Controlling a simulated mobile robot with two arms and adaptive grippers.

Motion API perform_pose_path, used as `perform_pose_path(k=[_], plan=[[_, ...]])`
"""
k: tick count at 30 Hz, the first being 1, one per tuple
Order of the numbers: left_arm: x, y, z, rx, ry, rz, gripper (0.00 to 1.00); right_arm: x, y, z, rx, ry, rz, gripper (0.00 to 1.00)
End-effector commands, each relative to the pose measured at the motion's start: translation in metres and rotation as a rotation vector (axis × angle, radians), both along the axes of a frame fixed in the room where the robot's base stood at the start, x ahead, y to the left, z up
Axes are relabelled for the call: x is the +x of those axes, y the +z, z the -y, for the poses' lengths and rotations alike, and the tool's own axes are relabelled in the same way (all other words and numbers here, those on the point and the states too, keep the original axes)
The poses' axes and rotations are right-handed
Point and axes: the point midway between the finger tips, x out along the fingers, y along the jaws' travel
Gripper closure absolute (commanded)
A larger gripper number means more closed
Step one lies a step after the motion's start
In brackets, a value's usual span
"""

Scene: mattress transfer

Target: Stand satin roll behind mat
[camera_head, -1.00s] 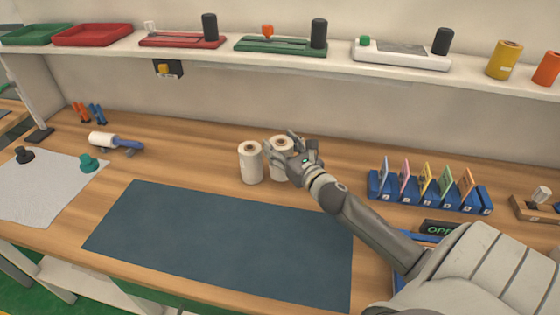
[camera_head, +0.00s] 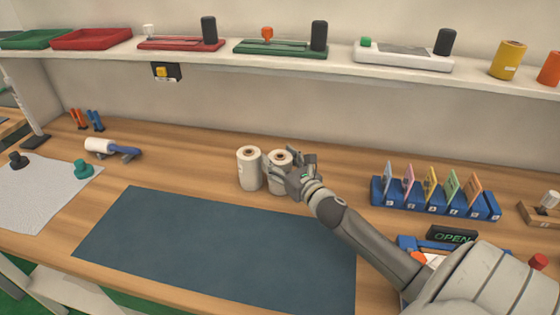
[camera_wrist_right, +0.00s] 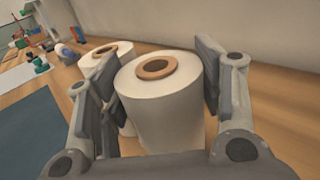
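Two cream-white rolls with tan cores stand upright side by side behind the blue mat (camera_head: 215,250). The left roll (camera_head: 249,170) is free. The right roll (camera_head: 276,172) is between the fingers of my right gripper (camera_head: 290,172). I cannot tell by look which one is satin. In the right wrist view, the right gripper (camera_wrist_right: 160,95) has a pad on each side of the held roll (camera_wrist_right: 162,100), seemingly against it. Its base is hidden there. The other roll (camera_wrist_right: 108,55) shows behind the left finger. My left gripper is not in view.
A blue rack with coloured cards (camera_head: 435,198) and an OPEN sign (camera_head: 452,235) lie to the right. A lint roller (camera_head: 112,149) and a grey sheet (camera_head: 45,195) with knobs lie at left. A shelf (camera_head: 350,65) with trays runs above. The mat is bare.

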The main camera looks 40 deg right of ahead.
Motion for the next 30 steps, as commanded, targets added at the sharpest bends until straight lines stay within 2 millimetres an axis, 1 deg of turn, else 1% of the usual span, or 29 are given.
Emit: perform_pose_path(k=[1,3,4,12,17,23,30], plan=[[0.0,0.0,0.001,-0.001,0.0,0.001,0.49,0.0,0.0,0.0,0.0,0.0,-0.001,0.3],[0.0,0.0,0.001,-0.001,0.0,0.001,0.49,0.0,0.0,0.0,0.0,0.0,-0.001,0.21],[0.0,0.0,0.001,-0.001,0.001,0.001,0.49,0.0,0.0,0.0,0.0,0.0,-0.001,0.2],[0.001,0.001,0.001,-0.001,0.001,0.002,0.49,0.0,0.0,0.0,0.0,0.0,-0.001,0.2],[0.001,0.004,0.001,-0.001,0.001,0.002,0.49,-0.002,0.004,0.0,0.001,0.0,-0.002,0.2],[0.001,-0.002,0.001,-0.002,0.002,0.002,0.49,-0.025,0.0,-0.002,0.0,0.0,-0.004,0.2],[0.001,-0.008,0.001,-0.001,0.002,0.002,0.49,-0.061,0.001,-0.005,0.0,0.0,-0.003,0.2]])
